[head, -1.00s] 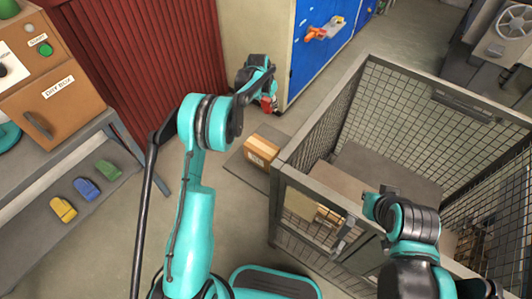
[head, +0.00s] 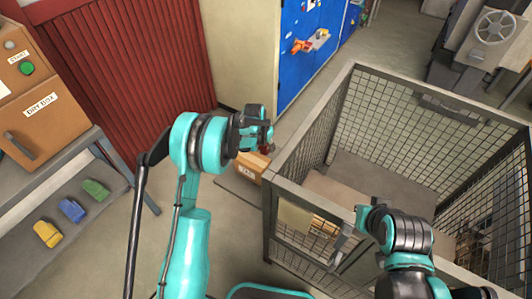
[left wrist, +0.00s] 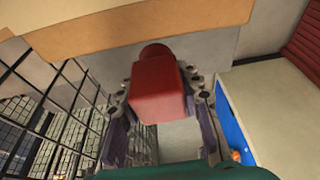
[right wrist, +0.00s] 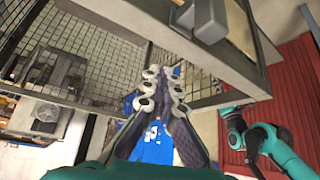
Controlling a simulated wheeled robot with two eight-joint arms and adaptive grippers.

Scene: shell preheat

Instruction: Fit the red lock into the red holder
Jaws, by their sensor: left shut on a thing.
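The red lock (left wrist: 157,88) is a red block with a rounded end, held between the fingers of my left gripper (left wrist: 160,100) in the left wrist view. In the head view, my left gripper (head: 264,138) is above the floor beside the cage, and the lock (head: 267,148) is mostly hidden there. An orange-red fixture (head: 302,46), possibly the red holder, is on the blue cabinet front, well away from the lock. My right gripper (right wrist: 163,78) is empty, with a narrow gap between its fingers. It shows in the head view (head: 362,216) over the cage's near side.
A mesh cage (head: 355,66) stands on the right. A cardboard box (head: 252,168) lies on the floor beside it. Yellow, blue and green blocks (head: 71,210) lie on a low shelf at left, below the dry box (head: 40,105). Floor is clear before the blue cabinet (head: 305,80).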

